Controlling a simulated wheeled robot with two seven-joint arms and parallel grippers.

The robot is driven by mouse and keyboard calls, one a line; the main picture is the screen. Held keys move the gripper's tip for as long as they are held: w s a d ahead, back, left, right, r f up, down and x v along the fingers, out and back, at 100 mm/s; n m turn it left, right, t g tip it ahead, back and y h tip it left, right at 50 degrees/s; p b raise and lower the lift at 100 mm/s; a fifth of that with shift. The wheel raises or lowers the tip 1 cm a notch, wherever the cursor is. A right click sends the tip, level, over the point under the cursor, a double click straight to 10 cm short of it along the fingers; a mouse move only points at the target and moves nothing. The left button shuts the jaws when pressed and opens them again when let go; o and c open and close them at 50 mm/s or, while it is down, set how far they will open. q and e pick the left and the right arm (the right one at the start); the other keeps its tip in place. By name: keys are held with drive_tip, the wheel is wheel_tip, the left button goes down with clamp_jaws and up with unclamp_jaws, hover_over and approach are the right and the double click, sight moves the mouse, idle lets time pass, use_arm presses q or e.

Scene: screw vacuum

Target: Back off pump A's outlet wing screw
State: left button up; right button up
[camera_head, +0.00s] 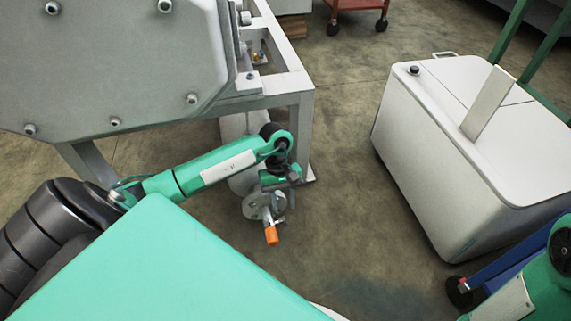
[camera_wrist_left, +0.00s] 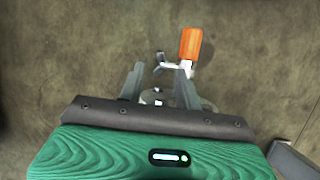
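The pump outlet shows as a round metal flange (camera_head: 257,206) with an orange handle (camera_head: 271,236) pointing toward me, low beside the frame's leg. My left gripper (camera_head: 285,192) is down at this fitting; its fingertips are too small to make out in the head view. In the left wrist view the gripper (camera_wrist_left: 159,82) has its two grey fingers apart. Small bright metal parts (camera_wrist_left: 158,92) show between the fingers, with clear gaps on both sides. I cannot tell which of them is the wing screw. The orange handle (camera_wrist_left: 190,43) lies beyond the right finger.
A large grey housing (camera_head: 110,60) on a metal frame (camera_head: 301,115) stands at upper left, close to my left arm. A white boxy cabinet (camera_head: 420,160) stands at right. A red cart (camera_head: 357,5) is at the back. The floor (camera_head: 345,190) between is clear.

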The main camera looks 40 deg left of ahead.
sight(286, 223)
use_arm(q)
drive_tip(key=b+x, duration=0.2)
drive_tip(key=x, duration=0.4)
drive_tip(key=shift+f, duration=0.2)
drive_tip(key=shift+c, duration=0.2)
drive_tip(key=shift+r, duration=0.1)
clamp_jaws()
